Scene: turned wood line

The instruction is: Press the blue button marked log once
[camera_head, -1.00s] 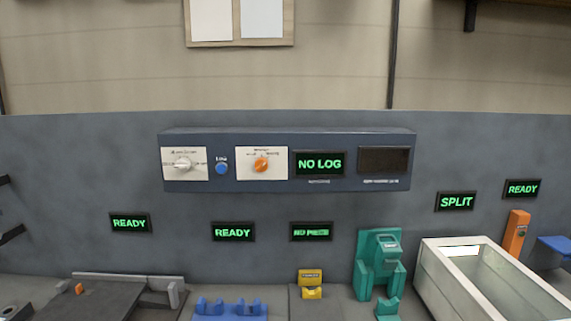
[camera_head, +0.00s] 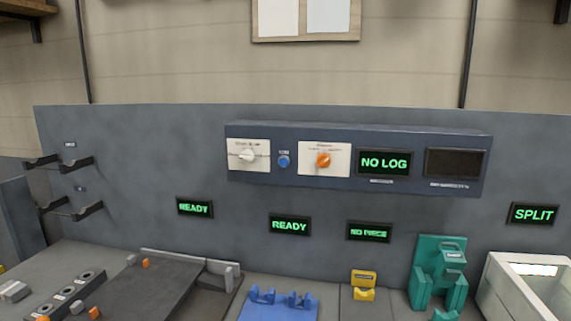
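The blue button (camera_head: 284,161) is small and round, on the front of a dark blue control box (camera_head: 335,189) fixed to a grey back panel. A small label sits just above it, too small to read surely. It lies between a white plate with a pale knob (camera_head: 247,155) and a white plate with an orange knob (camera_head: 323,160). A display (camera_head: 384,162) to the right reads NO LOG in green. My gripper is not in view.
Below stand a blue cradle (camera_head: 278,309), a yellow block (camera_head: 363,293), a green fixture (camera_head: 436,272) and a white bin (camera_head: 498,280). A dark tray (camera_head: 165,290) lies left of the cradle. Black hooks (camera_head: 80,165) stick out at left. The space before the box looks clear.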

